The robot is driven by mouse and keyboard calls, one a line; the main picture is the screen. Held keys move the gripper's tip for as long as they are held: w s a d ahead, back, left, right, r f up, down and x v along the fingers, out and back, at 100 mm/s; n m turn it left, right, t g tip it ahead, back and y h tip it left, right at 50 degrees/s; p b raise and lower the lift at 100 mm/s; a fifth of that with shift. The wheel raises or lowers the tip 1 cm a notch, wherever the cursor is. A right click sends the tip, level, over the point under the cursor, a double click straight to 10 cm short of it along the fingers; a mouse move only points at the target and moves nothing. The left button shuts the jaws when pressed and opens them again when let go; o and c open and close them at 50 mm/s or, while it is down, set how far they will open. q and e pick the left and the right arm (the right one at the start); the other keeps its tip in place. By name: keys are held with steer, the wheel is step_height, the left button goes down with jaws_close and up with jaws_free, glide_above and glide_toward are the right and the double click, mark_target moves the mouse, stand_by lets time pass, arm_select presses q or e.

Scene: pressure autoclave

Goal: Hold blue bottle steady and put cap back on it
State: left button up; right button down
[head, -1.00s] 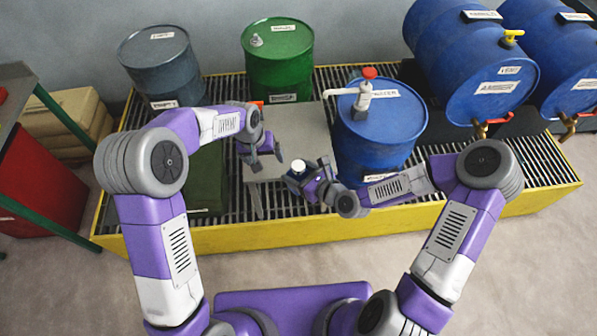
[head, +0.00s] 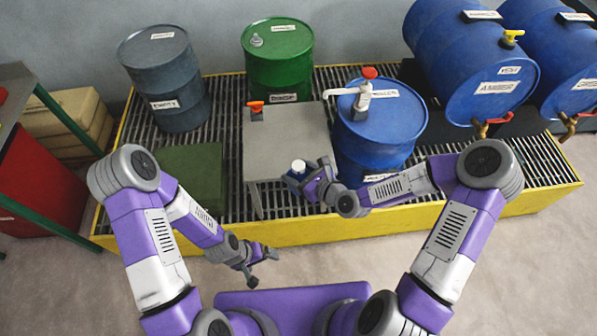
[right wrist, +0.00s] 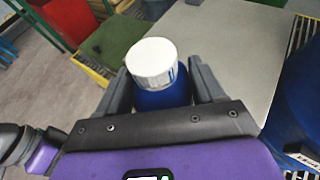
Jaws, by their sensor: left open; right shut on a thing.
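The blue bottle (right wrist: 163,97) stands between the fingers of my right gripper (right wrist: 165,88), which is shut on it. The white cap (right wrist: 152,62) sits on top of the bottle; whether it is screwed tight I cannot tell. In the head view the white cap (head: 299,166) and a bit of the bottle (head: 292,181) show beside my right gripper (head: 312,183), at the front of the grey table. My left gripper (head: 262,268) is open and empty, low in front of the yellow platform edge, apart from the bottle.
The grey table (head: 285,140) carries an orange-topped item (head: 256,109) at its back left. A blue drum with a pump (head: 380,130) stands right of it. A green box (head: 190,175) is at left. The yellow-edged grating (head: 290,232) lies under them.

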steer(key=w+d+r+m+t+h, duration=0.2)
steer(key=d+m+h, duration=0.6)
steer(key=d, duration=0.5)
steer(key=shift+d+t+h, duration=0.25)
steer(key=shift+t+h, duration=0.05)
steer(key=shift+t, duration=0.4)
